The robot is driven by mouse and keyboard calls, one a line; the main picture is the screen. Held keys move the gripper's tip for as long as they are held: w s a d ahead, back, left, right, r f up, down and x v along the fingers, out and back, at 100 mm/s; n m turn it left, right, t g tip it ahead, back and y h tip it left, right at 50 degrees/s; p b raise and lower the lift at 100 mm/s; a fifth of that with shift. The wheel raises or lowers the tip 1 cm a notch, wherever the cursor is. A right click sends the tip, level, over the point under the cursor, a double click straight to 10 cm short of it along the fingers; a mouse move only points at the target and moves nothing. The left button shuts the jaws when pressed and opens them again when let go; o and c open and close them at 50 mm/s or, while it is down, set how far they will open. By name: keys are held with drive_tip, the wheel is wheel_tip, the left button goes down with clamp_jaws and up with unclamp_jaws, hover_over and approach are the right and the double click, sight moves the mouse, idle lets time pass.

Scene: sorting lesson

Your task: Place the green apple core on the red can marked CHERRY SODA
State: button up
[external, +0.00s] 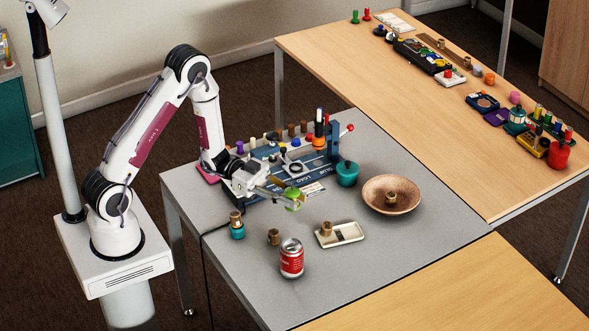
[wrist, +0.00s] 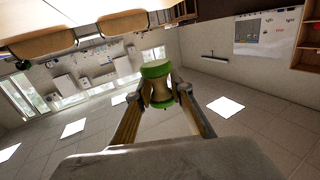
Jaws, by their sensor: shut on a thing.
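The green apple core (external: 293,198) is between the fingers of my gripper (external: 284,197), held above the grey table. The wrist view shows the core (wrist: 156,70) with green ends and a pale, narrow middle, and the two fingers of my gripper (wrist: 161,92) shut on it from either side. The red can (external: 291,258) stands upright on the grey table near its front edge, with a silver top and nothing on it. In the external view the core appears above the can in the picture and apart from it. The can is not visible in the wrist view.
A small brown piece (external: 273,237) and a teal jar (external: 237,230) stand left of the can. A white dish (external: 352,238) and a brown bowl (external: 376,204) lie to its right. A teal pot (external: 347,174) and a blue rack (external: 265,213) are behind.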

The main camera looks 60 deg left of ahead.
drive_tip(key=shift+m+g+h, duration=0.3)
drive_tip(key=shift+m+g, duration=0.2)
drive_tip(key=shift+g, duration=0.2)
drive_tip(key=d, duration=0.1)
drive_tip(key=s+d, duration=0.2)
drive_tip(key=shift+s+d+r, duration=0.15)
drive_tip(key=shift+d+r, duration=0.15)
drive_tip(key=shift+d, duration=0.05)
drive_tip(key=shift+f, duration=0.15)
hover_over(292, 247)
drive_tip(key=shift+a+f, duration=0.1)
drive_tip(key=shift+f, duration=2.7)
drive_tip(key=shift+f, duration=2.1)
drive_tip(key=shift+f, duration=0.15)
clamp_jaws()
drive_tip(key=o, duration=1.1)
unclamp_jaws()
